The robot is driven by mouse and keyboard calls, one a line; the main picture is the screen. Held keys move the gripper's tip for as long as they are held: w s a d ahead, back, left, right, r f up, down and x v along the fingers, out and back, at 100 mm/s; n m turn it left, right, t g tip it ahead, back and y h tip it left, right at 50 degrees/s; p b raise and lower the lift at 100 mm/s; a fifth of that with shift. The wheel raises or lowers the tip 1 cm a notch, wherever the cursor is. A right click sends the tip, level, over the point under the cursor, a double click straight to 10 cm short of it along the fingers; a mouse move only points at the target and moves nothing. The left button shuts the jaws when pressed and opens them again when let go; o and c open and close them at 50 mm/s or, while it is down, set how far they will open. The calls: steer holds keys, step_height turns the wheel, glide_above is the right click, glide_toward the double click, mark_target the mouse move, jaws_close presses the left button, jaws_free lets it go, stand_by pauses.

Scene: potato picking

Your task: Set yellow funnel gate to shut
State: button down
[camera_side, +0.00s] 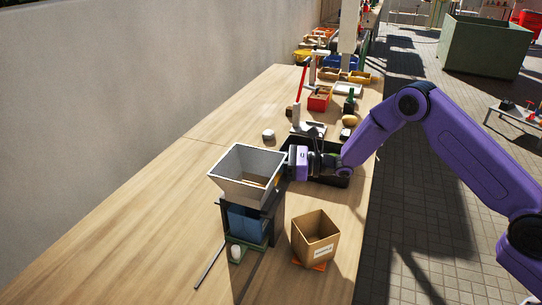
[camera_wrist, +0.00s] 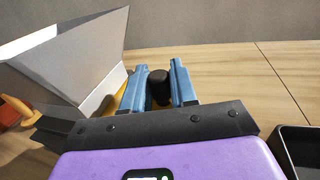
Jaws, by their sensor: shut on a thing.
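A grey-white funnel (camera_side: 250,170) stands on a dark frame over a blue container (camera_side: 245,222) in the side view. The funnel also fills the upper left of the wrist view (camera_wrist: 75,60). A black knob (camera_wrist: 158,88) stands beside it, with a little of the yellow gate (camera_wrist: 124,88) showing around the fingers. My gripper (camera_wrist: 160,78) has its two blue fingers on either side of the knob and is shut on it. In the side view, my gripper's fingers are mostly hidden at the funnel's right side. The gate's position under the funnel is hidden.
A cardboard box (camera_side: 315,240) stands right of the funnel, near the table's edge. A black tray (camera_side: 338,178) lies just behind my wrist. A white egg-like object (camera_side: 236,252) and a thin rod (camera_side: 210,264) lie in front. The table's left side is clear.

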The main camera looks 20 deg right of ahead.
steer(key=shift+s+a, duration=0.4)
steer(key=shift+a, duration=0.05)
steer(key=c, duration=1)
jaws_free()
steer(key=shift+s, duration=0.1)
steer(key=shift+c, duration=0.2)
steer(key=shift+s+d, duration=0.15)
steer(key=shift+d, duration=0.35)
steer(key=v, duration=1.6)
steer(key=shift+s, duration=0.15)
steer(key=shift+d, duration=0.1)
